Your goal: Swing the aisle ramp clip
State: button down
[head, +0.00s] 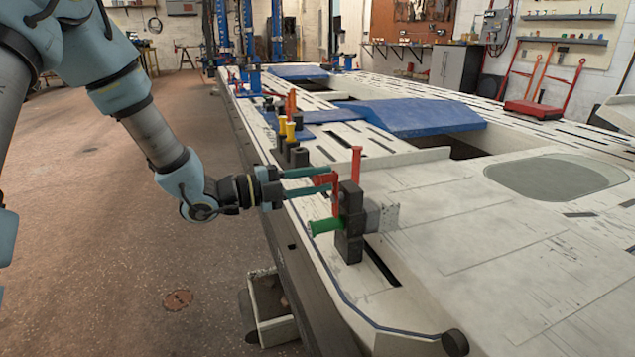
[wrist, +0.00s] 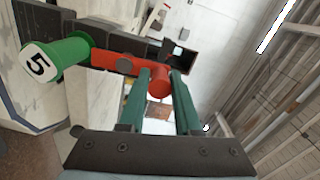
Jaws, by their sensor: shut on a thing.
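The clip stands on the near edge of the pale frame bench, with a black upright block (head: 349,232) and a red lever (head: 326,180). In the wrist view the red lever (wrist: 118,63) runs from the black block to a rounded red end. My gripper (head: 329,178) has its teal fingers on either side of that end and is shut on it; it also shows in the wrist view (wrist: 160,80). A green handle (head: 325,226) sticks out from the block; in the wrist view its white end (wrist: 38,64) reads 5. A red upright post (head: 356,164) stands just behind.
A grey block (head: 382,213) sits against the clip's right side. Yellow-topped (head: 286,129) and orange-red (head: 292,102) handles stand farther along the bench's left edge. Blue ramps (head: 410,117) lie farther back. A pale open box (head: 273,322) is below the edge. The floor at left is clear.

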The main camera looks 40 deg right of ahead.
jog(key=c, duration=0.9)
grip_release()
jog(key=p+v, duration=0.2)
jog(key=v, duration=0.9)
jog(key=shift+d, duration=0.1)
